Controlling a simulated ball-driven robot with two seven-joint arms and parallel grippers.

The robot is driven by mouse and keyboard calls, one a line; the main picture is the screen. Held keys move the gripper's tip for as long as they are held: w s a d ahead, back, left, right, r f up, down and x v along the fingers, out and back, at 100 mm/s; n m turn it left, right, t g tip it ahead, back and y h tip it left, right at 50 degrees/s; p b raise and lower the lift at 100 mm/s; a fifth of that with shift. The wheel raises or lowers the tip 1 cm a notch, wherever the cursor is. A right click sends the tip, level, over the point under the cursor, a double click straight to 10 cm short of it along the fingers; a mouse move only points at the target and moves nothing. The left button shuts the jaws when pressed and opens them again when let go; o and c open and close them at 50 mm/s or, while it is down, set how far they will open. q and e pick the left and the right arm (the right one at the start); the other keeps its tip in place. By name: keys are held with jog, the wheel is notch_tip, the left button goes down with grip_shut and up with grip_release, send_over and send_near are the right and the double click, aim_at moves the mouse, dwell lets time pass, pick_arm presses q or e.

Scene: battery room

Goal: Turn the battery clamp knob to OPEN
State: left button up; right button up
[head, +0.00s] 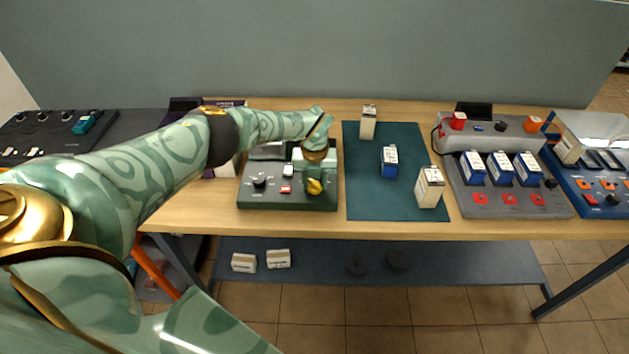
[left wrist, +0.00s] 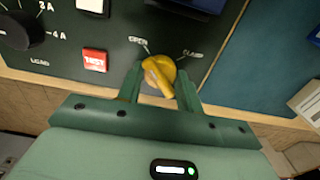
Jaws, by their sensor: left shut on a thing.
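The yellow clamp knob (head: 314,187) sits on the front right of a dark green tester (head: 285,201). In the left wrist view the knob (left wrist: 159,75) lies between the two green fingers of my left gripper (left wrist: 160,86), which is shut on it. White OPEN and CLAMP labels are printed beyond the knob, OPEN to its left and CLAMP to its right. The knob's raised ridge runs from upper left to lower right in that view. In the head view my left gripper (head: 314,178) comes down over the knob and hides part of the tester. My right gripper is not in view.
The tester also carries a black dial (head: 260,181) and a red TEST button (left wrist: 95,61) left of the knob. A teal mat (head: 385,208) with a blue battery (head: 389,161) and white batteries lies to the right. A grey charger (head: 476,207) stands farther right.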

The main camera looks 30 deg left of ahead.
aim_at(315, 181)
pick_arm(q)
jog(key=o, duration=1)
notch_tip(315, 181, up, 8)
jog(key=p, duration=0.3)
jog(key=shift+w+f, duration=0.1)
notch_tip(315, 181, up, 8)
jog(key=shift+r+p, duration=0.25)
jog(key=shift+p, duration=0.15)
